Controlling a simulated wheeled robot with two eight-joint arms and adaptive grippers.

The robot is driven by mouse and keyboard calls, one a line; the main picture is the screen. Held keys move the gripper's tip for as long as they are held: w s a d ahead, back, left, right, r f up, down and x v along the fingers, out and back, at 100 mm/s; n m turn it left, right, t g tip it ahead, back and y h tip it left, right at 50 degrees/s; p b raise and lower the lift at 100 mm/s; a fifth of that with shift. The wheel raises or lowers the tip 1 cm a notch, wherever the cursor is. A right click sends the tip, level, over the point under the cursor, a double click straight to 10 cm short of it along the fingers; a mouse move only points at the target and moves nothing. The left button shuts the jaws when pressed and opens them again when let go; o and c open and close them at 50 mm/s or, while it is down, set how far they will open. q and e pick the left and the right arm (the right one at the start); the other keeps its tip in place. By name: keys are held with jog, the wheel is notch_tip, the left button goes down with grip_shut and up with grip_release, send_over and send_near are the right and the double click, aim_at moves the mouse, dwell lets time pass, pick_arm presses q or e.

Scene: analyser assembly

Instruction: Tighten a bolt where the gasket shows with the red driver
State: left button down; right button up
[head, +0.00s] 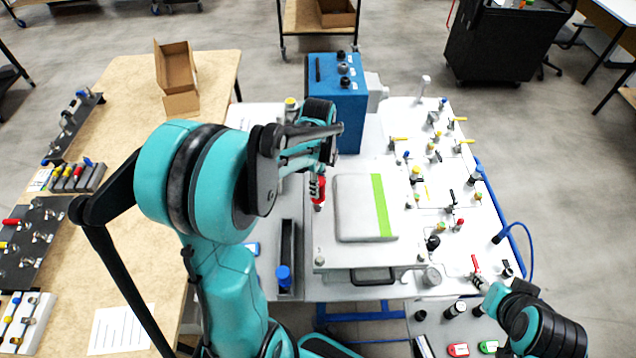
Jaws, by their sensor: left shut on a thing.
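My left gripper (317,172) is shut on the red driver (318,190), which it holds upright with the tip down at the left edge of the grey housing. The housing's raised cover (358,208) has a bright green strip (382,205) along its right side. A bolt head (320,262) shows at the housing's front left corner and another (420,259) at its front right. I cannot tell whether the driver tip touches a bolt.
A blue box (337,100) stands behind the housing. A white panel (440,165) with several valves and fittings lies to the right. A blue-capped item (284,278) stands at the front left. A wooden table (120,120) with a cardboard box (176,75) is at the left.

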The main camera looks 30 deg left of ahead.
pick_arm(q)
jog(key=shift+r+p, duration=0.3)
jog(key=shift+r, duration=0.25)
jog(key=shift+r+p, duration=0.3)
jog(key=shift+r, duration=0.25)
jog(key=shift+r+p, duration=0.45)
jog(key=shift+r, duration=0.15)
jog(key=shift+r+p, duration=0.85)
jog(key=shift+r, duration=0.4)
jog(key=shift+f, duration=0.1)
